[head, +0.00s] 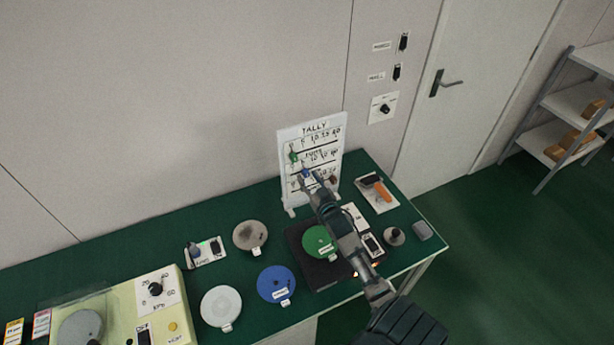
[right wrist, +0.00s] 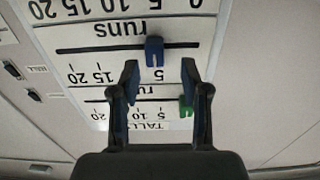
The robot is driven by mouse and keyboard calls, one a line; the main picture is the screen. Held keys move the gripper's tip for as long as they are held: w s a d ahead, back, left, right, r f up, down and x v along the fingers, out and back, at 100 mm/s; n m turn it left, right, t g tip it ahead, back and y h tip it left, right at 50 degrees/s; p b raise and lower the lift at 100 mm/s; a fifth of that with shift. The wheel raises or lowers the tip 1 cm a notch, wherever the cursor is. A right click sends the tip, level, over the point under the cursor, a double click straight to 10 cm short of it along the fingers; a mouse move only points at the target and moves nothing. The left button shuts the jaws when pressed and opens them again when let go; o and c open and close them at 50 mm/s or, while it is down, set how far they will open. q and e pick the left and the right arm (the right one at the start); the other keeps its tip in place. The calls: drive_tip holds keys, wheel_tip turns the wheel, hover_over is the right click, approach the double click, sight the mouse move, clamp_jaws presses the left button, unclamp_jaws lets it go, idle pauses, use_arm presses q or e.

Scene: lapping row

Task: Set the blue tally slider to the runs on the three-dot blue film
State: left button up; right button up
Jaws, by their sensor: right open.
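The white tally board (head: 335,150) stands upright at the table's back edge. Its blue slider (head: 306,172) is on the middle rail. The right wrist view shows the board upside down, with the blue slider (right wrist: 154,50) close to the 5 mark. My right gripper (head: 311,181) is in front of the board. In the right wrist view its open fingers (right wrist: 160,70) are on either side of the blue slider's line, apart from it. The blue film disc (head: 275,279) lies on the table; its tag is too small to read. My left gripper is not in view.
The green slider (head: 293,156) is on the upper rail, near my finger in the right wrist view (right wrist: 186,106). A green disc (head: 318,240) on a dark pad, white disc (head: 221,303), grey disc (head: 250,235) and orange-handled tool (head: 379,189) lie around my right arm.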

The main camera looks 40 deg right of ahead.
drive_tip(key=v, duration=0.9)
drive_tip(key=shift+s+d, duration=0.2)
drive_tip(key=shift+s, duration=0.2)
drive_tip(key=shift+f, duration=0.1)
drive_tip(key=shift+f, duration=0.1)
